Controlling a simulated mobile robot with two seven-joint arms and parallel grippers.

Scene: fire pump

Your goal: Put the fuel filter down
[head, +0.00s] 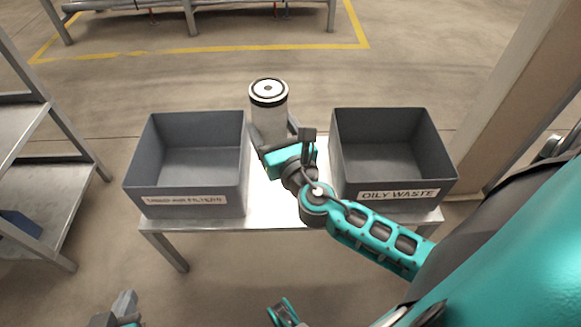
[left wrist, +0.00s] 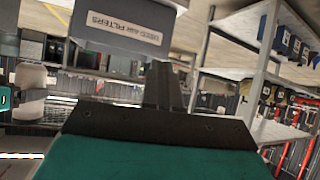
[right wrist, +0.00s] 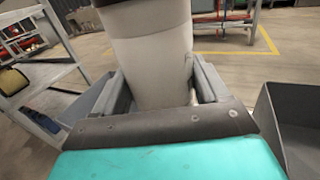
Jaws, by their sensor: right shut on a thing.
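The fuel filter (head: 268,112) is a white cylinder with a black band and a pale ringed top. My right gripper (head: 272,132) is shut on it and holds it upright, between the two grey bins in the head view. In the right wrist view the filter (right wrist: 152,50) stands between the two fingers. I cannot tell whether its base touches the table (head: 288,208). My left gripper (head: 125,304) is low at the left of the head view, away from the filter. Its fingers (left wrist: 162,85) are together and empty in the left wrist view.
A grey bin (head: 190,200) with a used-filters label stands on the table's left. A grey bin labelled OILY WASTE (head: 400,196) stands on its right. A strip of bare tabletop lies between them. A metal shelf (head: 60,180) is at the left, a column (head: 510,85) at the right.

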